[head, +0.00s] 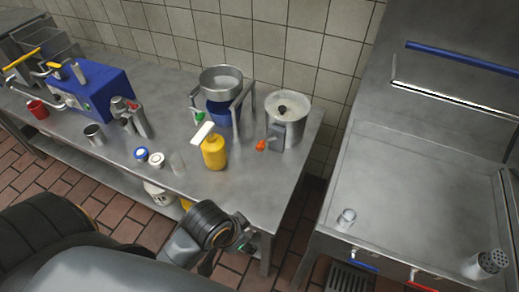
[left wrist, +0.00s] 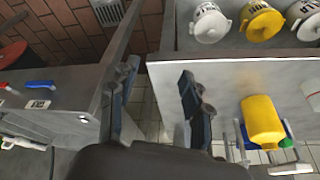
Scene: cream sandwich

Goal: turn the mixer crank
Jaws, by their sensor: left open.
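A round metal pot (head: 290,104) with a dark knob on its lid stands near the right end of the steel counter. A grey bracket with an orange-red handle (head: 262,145) is on its front left side; this looks like the mixer and its crank, though I cannot be certain. My left gripper (head: 243,238) is at the counter's front edge, nearer than the pot and apart from the handle. In the left wrist view its two fingers (left wrist: 160,85) are spread with nothing between them. The crank cannot be made out there. My right gripper is not in view.
A yellow bottle (head: 214,152) stands left of the handle. Behind it is a metal bowl on a stand (head: 222,80) over a blue container. A blue machine (head: 98,88) is farther left.

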